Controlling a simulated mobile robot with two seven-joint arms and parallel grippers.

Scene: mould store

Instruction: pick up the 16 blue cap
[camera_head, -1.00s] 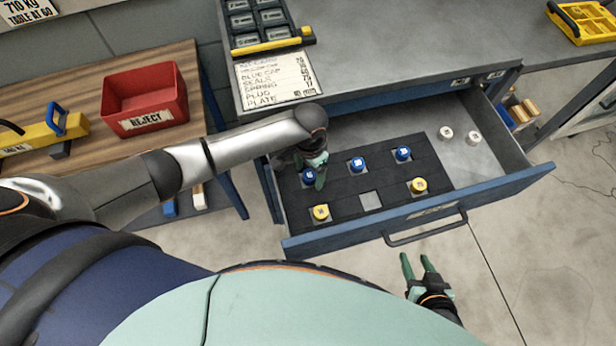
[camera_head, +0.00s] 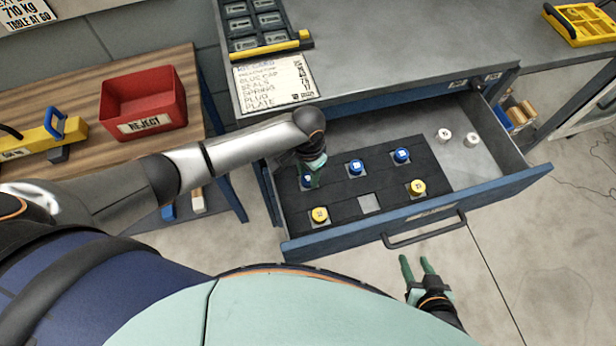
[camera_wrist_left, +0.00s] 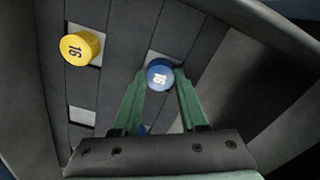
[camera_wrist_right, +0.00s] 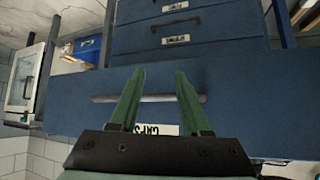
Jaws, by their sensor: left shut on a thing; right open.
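The blue cap marked 16 (camera_wrist_left: 159,76) sits between the fingertips of my left gripper (camera_wrist_left: 160,82) in the left wrist view. In the head view my left gripper (camera_head: 314,170) is over the far left of the open drawer (camera_head: 475,201), shut on this blue cap (camera_head: 308,181), which it partly hides. The cap is at its slot in the dark insert; I cannot tell whether it is lifted. Two other blue caps (camera_head: 356,167) (camera_head: 401,155) stand in the same row. My right gripper (camera_head: 418,268) is open and empty in front of the drawer.
Yellow caps (camera_head: 320,214) (camera_head: 416,187) sit in the near row, with an empty slot (camera_head: 369,203) between them. Two white caps (camera_head: 444,134) (camera_head: 472,139) stand at the drawer's right. A red reject bin (camera_head: 143,99) is on the wooden table, left. The drawer handle (camera_head: 425,231) sticks out.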

